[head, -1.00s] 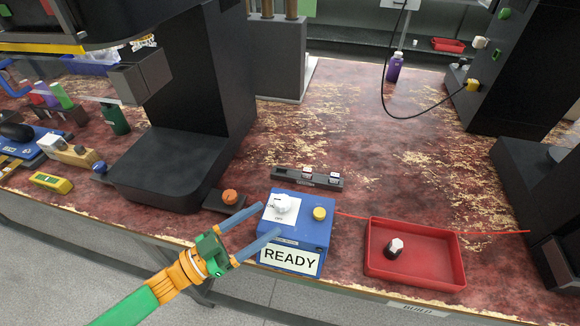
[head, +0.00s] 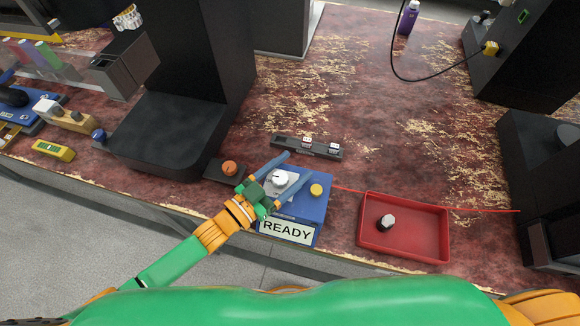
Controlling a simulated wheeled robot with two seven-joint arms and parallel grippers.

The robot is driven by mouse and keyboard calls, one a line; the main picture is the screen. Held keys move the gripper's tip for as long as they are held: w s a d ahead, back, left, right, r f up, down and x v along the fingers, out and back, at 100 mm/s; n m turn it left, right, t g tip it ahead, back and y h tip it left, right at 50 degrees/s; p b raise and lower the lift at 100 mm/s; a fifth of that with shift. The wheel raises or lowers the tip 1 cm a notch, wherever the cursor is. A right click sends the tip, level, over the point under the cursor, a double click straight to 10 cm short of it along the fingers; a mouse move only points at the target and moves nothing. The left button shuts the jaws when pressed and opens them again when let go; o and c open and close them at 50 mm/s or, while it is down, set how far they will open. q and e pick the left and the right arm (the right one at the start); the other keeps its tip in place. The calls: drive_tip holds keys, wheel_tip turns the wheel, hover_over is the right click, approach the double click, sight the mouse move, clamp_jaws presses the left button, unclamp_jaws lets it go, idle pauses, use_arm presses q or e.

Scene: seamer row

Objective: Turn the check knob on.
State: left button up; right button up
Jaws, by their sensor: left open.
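The check knob (head: 279,178) is a white round knob on a white plate on top of the blue box (head: 310,211). The box has a yellow button (head: 316,189) and a front label reading READY (head: 286,231). My left gripper (head: 298,165) is open. Its two blue fingers reach over the box top, one on each side of the knob in the picture. I cannot tell whether they touch it. The plate's markings are partly hidden by the gripper. My right gripper is not in view.
A red tray (head: 434,256) holding a black-and-white knob (head: 386,223) stands right of the box. An orange knob (head: 229,168) on a dark base sits to the left. A dark strip (head: 318,152) lies behind. Black machines stand left and right.

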sight(274, 184)
use_arm(q)
drive_tip(key=shift+s, duration=0.1)
drive_tip(key=c, duration=0.4)
clamp_jaws()
drive_tip(key=shift+m+g+h, duration=0.4)
drive_tip(key=shift+g, duration=0.1)
drive_tip(key=shift+s, duration=0.1)
drive_tip(key=shift+o, duration=2)
unclamp_jaws()
drive_tip(key=v, duration=0.6)
drive_tip(key=shift+s+a+b, duration=0.1)
drive_tip(key=shift+a+b, duration=0.05)
drive_tip(key=shift+b, duration=0.25)
drive_tip(key=shift+s+a, duration=0.25)
